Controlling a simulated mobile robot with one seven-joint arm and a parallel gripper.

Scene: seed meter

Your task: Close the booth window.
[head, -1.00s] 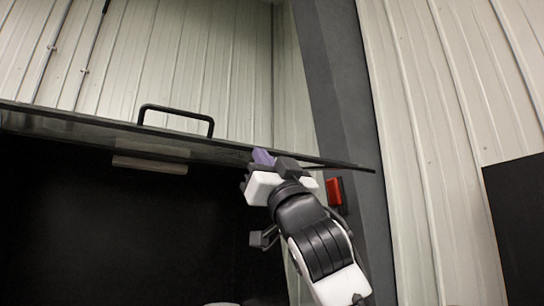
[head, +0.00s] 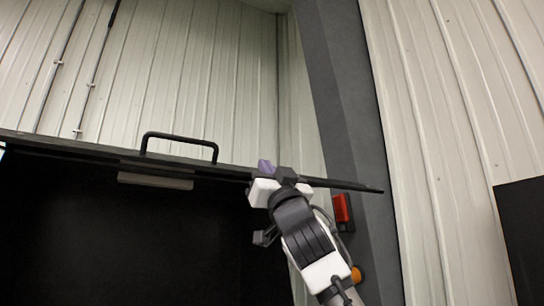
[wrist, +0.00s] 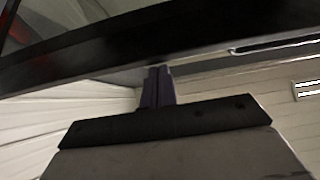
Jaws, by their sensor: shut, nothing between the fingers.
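The booth window (head: 330,183) is a dark panel seen almost edge-on in the head view, running across the picture above a dark opening (head: 120,235). A black bar handle (head: 180,136) stands up on it, left of my gripper. My gripper (head: 265,166) is shut and empty, with its purple fingers at the panel's right part. In the wrist view, the shut fingers (wrist: 158,72) reach up to the dark panel edge (wrist: 120,45). They look to be touching or very close to it; I cannot tell which.
A dark grey post (head: 345,110) stands right of the opening and carries a red box (head: 341,207) and an orange knob (head: 356,275) close to my arm. A pale bar (head: 155,181) sits under the panel. Pale ribbed walls (head: 450,130) stand behind and to the right.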

